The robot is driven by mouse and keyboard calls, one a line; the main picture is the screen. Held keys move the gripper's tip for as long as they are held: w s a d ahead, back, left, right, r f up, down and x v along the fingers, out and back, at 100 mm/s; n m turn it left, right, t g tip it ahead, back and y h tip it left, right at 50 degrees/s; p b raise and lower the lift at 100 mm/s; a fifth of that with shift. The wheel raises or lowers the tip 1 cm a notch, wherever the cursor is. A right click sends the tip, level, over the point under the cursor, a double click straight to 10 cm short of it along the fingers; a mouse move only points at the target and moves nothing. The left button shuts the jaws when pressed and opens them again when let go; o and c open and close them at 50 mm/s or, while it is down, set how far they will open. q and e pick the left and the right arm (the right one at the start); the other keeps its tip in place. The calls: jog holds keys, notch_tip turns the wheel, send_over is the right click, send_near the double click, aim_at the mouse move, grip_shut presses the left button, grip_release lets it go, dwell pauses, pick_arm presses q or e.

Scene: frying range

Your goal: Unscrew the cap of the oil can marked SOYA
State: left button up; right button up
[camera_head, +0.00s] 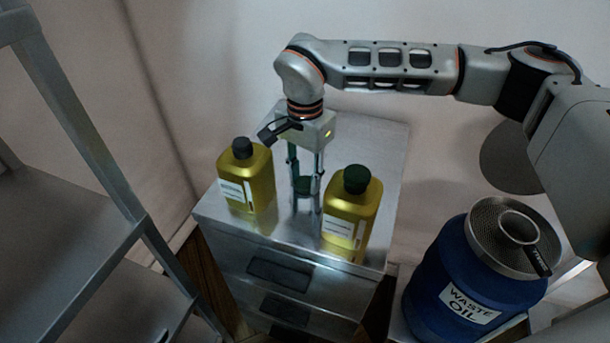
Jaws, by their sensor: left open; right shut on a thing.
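Two yellow oil cans stand upright on a metal cabinet. The left can (246,181) has a black cap (242,148) on it. The right can (350,215) has a dark green cap (356,179) on it. Each has a white label too small to read, so I cannot tell which is marked SOYA. My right gripper (306,182) points down between the cans, apart from both. It is shut on a small dark green thing (304,184), which looks like a cap; the fingers partly hide it. My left gripper is not in view.
The metal cabinet top (371,134) is free behind the cans. A blue waste oil drum (440,285) with a mesh strainer (486,238) on top stands at the lower right. A metal shelf rack (75,230) stands at the left.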

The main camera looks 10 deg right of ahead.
aim_at(305, 182)
jog(key=shift+f, duration=0.15)
jog(key=o, duration=1.2)
notch_tip(305, 182, up, 12)
